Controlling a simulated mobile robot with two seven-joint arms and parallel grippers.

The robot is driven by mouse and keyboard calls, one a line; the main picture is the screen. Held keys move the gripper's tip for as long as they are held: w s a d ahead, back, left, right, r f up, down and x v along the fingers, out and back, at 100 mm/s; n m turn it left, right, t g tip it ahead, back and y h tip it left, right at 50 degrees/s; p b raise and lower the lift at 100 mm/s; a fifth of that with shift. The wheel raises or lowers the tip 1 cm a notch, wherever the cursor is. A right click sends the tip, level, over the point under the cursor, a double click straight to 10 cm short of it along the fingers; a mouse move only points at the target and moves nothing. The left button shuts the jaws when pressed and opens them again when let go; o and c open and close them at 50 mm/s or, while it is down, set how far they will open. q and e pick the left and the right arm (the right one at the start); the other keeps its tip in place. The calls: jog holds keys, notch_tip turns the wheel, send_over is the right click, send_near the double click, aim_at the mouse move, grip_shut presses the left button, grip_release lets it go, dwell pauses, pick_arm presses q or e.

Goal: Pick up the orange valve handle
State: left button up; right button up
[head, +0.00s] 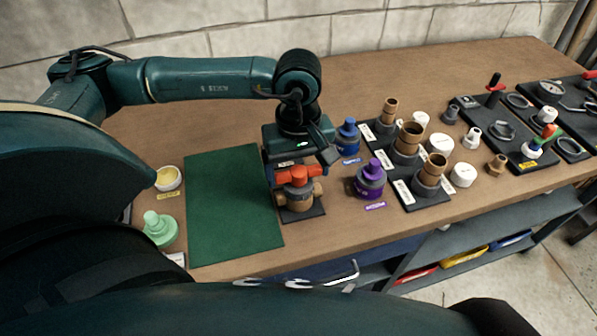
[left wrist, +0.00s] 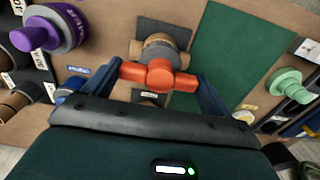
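The orange valve handle (head: 298,174) sits on top of a tan and grey valve body (head: 300,194) on a dark base plate, just right of the green mat. My left gripper (head: 298,168) points down over it. In the left wrist view the orange handle (left wrist: 160,74) lies crosswise between the two fingertips, one at each end. The fingers are at or very close to its ends; whether they press on it I cannot tell. The handle still appears to be on the valve body. My right gripper is not in view.
The green mat (head: 225,205) is bare. A blue fitting (head: 347,137) and a purple fitting (head: 370,180) stand close right of the valve, with brown fittings (head: 408,143) beyond. A light green part (head: 160,229) and a yellow-topped cup (head: 168,178) stand left of the mat.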

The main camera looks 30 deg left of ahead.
pick_arm(q)
jog(key=c, duration=0.4)
jog(key=shift+c, duration=0.3)
jog(key=shift+r, duration=0.15)
